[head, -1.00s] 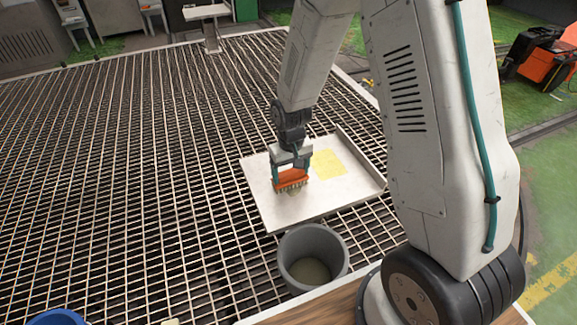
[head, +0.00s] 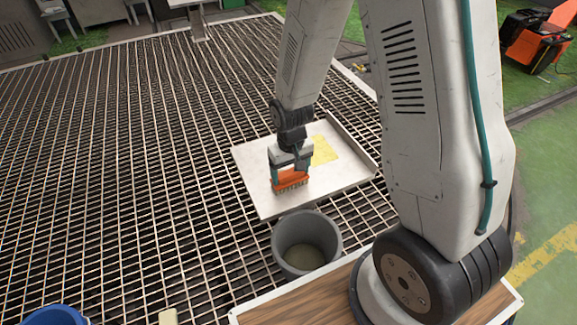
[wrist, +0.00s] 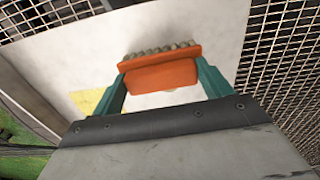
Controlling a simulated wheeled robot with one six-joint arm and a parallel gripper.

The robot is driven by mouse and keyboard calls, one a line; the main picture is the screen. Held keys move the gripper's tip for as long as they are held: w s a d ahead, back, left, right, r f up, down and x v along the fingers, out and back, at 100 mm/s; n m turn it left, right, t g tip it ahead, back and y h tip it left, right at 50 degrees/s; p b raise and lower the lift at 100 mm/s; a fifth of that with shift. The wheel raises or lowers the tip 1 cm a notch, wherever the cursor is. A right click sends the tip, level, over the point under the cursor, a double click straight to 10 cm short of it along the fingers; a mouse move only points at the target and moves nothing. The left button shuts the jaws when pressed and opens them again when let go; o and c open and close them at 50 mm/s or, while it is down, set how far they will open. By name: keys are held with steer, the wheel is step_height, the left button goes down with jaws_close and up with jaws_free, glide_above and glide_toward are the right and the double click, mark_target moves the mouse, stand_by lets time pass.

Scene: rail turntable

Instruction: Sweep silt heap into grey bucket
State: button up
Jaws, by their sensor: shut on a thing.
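My gripper (head: 290,170) is shut on an orange brush (head: 290,178), which also shows in the wrist view (wrist: 160,75). The brush's pale bristles (wrist: 160,50) are down at the white tray (head: 252,178), near the middle of its front part. I cannot make out a separate silt heap; a small pale patch shows just under the brush in the wrist view. The grey bucket (head: 278,243) stands upright just past the tray's front edge, below the brush in the head view. Its inside bottom looks dull brownish; I cannot tell whether that is silt.
A yellow patch (head: 324,150) lies on the tray, behind and right of the brush. The tray has a raised rim at the right. A blue bucket (head: 52,317) and a beige block (head: 168,317) are at the lower left. Open metal grating (head: 110,170) surrounds the tray.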

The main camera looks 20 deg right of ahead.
steer(key=shift+s+f, duration=0.1)
steer(key=shift+s, duration=1.1)
steer(key=shift+w+r, duration=0.1)
steer(key=shift+r, duration=0.9)
steer(key=shift+r, duration=0.1)
steer(key=shift+r, duration=2.95)
